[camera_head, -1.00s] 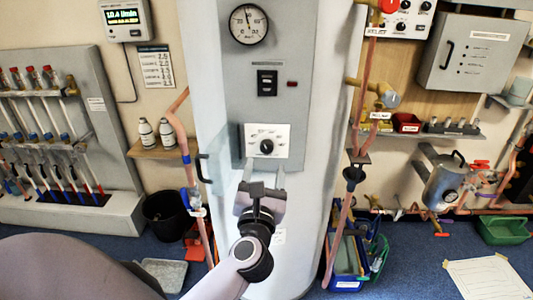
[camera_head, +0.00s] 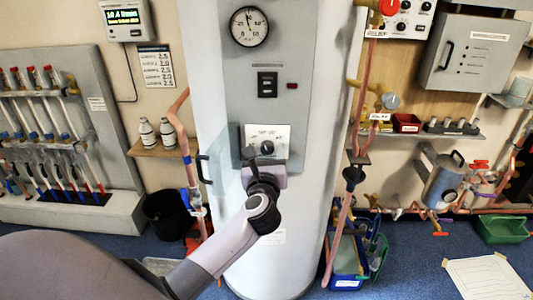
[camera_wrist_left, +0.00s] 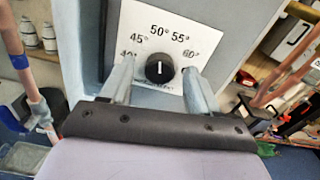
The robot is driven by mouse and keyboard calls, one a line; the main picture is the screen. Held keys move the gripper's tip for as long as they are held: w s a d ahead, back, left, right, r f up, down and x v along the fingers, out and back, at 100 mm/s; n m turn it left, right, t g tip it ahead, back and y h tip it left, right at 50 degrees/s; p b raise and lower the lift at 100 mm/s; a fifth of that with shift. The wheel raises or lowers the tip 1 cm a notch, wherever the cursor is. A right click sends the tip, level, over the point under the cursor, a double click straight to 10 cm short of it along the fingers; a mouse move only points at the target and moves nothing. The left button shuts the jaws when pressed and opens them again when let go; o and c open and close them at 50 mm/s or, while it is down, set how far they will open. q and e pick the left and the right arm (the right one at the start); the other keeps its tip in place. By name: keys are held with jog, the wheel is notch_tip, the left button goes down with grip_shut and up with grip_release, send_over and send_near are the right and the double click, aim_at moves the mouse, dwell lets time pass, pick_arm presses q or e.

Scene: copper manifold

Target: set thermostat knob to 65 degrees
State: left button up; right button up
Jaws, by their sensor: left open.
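The thermostat knob (camera_wrist_left: 160,68) is a round black knob on a white dial plate (camera_wrist_left: 150,20). The plate also shows on the tank's grey panel in the head view (camera_head: 281,131). Its labels read 40°, 45°, 50°, 55° and 60°; no 65° label is visible, and the right finger covers part of the lower right. The knob's white mark points straight up, roughly between 50° and 55°. My left gripper (camera_head: 263,161) is open in front of the dial. In the wrist view its fingers appear on either side of the knob, with gaps; contact is not visible. My right gripper is not in view.
The tall white tank (camera_head: 315,200) carries a gauge (camera_head: 248,26) and a black switch (camera_head: 267,84) above the dial. A black handle (camera_head: 204,169) sticks out at left. Copper pipes (camera_head: 340,220) run along the tank's right side.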

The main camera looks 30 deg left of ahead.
pick_arm(q)
jog(key=c, duration=1)
jog(key=shift+c, duration=0.2)
